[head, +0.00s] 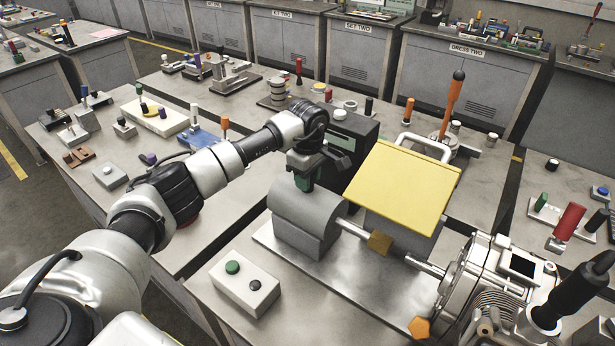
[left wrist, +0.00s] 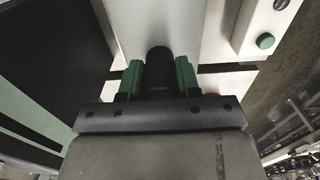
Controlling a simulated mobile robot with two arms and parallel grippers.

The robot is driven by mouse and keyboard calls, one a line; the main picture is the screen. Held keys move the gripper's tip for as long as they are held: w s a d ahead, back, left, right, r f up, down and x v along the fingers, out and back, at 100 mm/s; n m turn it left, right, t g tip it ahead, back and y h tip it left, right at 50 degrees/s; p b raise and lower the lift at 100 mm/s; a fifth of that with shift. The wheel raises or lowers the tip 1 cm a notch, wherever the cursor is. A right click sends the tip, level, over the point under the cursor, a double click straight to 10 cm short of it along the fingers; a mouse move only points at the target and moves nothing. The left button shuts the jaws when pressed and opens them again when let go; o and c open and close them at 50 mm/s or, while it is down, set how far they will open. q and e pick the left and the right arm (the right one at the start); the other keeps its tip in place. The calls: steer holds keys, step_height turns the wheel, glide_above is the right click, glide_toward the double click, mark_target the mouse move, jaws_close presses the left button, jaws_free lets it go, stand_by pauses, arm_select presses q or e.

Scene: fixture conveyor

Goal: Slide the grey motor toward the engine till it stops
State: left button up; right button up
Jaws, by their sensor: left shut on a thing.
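The grey motor (head: 300,222), a rounded block, sits on a flat metal plate (head: 345,280) on the bench. My left gripper (head: 304,180) is above it, its green fingers shut on a black knob on the motor's top. In the left wrist view the black knob (left wrist: 160,68) stands between the green fingers, with the grey motor (left wrist: 160,22) beyond. A shaft (head: 353,228) runs right from the motor to a brass block (head: 380,242). Another shaft (head: 424,266) leads to the silver engine (head: 480,275) at lower right. My right gripper does not show.
A yellow panel (head: 403,185) on a grey box stands close behind the shaft. An orange knob (head: 419,327) is near the engine. Tools and fixtures crowd the benches behind.

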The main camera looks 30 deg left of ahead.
mark_target(326, 198)
arm_select(q)
steer(key=d, duration=0.1)
steer(key=d+b, duration=0.1)
steer(key=d, duration=0.1)
steer(key=d+b, duration=0.1)
steer(key=d, duration=0.1)
steer(key=shift+s+d, duration=0.1)
steer(key=shift+s, duration=0.25)
jaws_close()
steer(key=shift+d, duration=0.2)
steer(key=shift+a, duration=0.1)
steer(key=o, duration=0.6)
jaws_free()
steer(key=o, duration=0.4)
steer(key=shift+d, duration=0.2)
steer(key=shift+o, duration=0.2)
steer(key=shift+a, duration=0.15)
